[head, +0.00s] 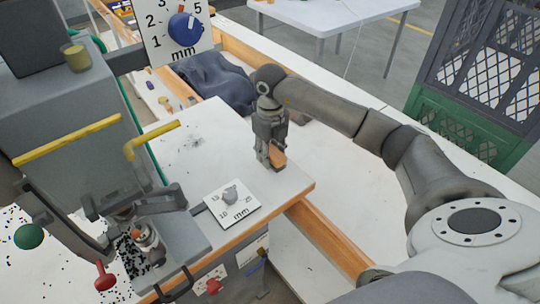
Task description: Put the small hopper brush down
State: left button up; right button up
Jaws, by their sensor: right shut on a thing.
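My right gripper (268,158) reaches in from the right and points down over the white bench top near its right side. It is shut on a small brown, wood-coloured piece (279,155), which I take to be the hopper brush. Most of it is hidden by the fingers, and its bristles cannot be made out. I cannot tell whether it touches the bench top (205,165). My left gripper is not in view.
The grey press (75,140) with yellow bars stands at the left. Black bits lie scattered around its base. A dial plate (232,204) sits near the bench's front edge. A dark cloth (215,80) lies behind. A green crate (478,100) stands at the right.

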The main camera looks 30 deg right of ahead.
jog(key=shift+f, duration=1.25)
jog(key=o, duration=1.2)
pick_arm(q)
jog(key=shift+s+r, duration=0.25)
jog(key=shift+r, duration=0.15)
pick_arm(e)
jog(key=shift+r, duration=0.1)
jog(key=shift+r, duration=0.2)
jog(key=shift+w+r, duration=0.1)
jog(key=shift+r, duration=0.25)
pick_arm(q)
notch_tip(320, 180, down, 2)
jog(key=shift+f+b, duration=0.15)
jog(key=shift+b, duration=0.9)
pick_arm(e)
notch_tip(320, 180, up, 11)
jog(key=shift+r, duration=0.1)
